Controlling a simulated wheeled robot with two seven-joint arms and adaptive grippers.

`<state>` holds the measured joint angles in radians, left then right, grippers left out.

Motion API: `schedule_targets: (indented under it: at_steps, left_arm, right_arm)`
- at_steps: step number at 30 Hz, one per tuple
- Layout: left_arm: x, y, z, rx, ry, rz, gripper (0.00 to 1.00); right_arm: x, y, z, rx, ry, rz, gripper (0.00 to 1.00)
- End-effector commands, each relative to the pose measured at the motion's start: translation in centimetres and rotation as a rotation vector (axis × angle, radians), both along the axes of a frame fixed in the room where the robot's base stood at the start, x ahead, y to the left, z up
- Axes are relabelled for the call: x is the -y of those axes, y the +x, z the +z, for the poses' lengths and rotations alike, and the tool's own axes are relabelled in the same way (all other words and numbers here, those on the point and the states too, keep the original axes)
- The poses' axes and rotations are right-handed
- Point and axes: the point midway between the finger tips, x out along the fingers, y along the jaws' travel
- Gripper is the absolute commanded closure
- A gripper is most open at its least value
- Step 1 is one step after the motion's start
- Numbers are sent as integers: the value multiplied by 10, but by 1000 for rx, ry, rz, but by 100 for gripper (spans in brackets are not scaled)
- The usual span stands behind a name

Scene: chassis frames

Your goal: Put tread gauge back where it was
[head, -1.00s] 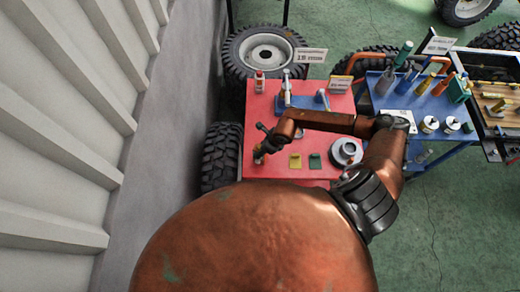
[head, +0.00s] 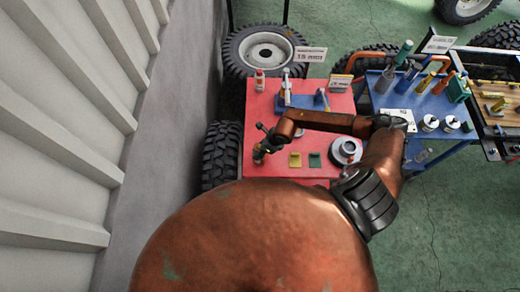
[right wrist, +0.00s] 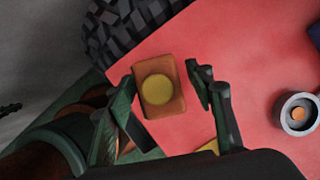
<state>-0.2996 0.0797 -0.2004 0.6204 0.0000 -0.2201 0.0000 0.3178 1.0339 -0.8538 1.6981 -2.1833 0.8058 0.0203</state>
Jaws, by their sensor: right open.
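My right gripper (head: 262,154) is over the near left part of the red table top (head: 318,98). In the right wrist view the right gripper (right wrist: 164,86) is open, with one finger on each side of a small orange-brown block (right wrist: 168,111) with a round yellow face. A gap shows between the block and the right finger; contact on the left side is unclear. The block may be the tread gauge, but I cannot tell for sure. In the head view it is mostly hidden by the gripper. My left gripper is not in view.
On the red table are a yellow piece (head: 295,160), a green piece (head: 314,160), a round metal part (head: 346,151), a red-and-white bottle (head: 260,80) and a blue stand (head: 299,101). A blue cart (head: 440,104) stands to the right. A tyre (head: 221,157) lies left of the table.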

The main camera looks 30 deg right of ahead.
Motion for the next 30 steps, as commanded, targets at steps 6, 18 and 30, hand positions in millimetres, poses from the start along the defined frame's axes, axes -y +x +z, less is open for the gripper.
schedule_targets:
  at_steps: [6, 18, 30]
  left_arm:
    - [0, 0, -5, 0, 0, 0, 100]
    - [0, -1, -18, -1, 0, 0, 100]
    - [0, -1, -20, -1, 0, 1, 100]
  right_arm:
    - [8, -9, 27, 3, -2, 2, 51]
    - [24, -33, 97, 1, -1, 1, 51]
    - [27, -37, 112, 0, 0, 0, 51]
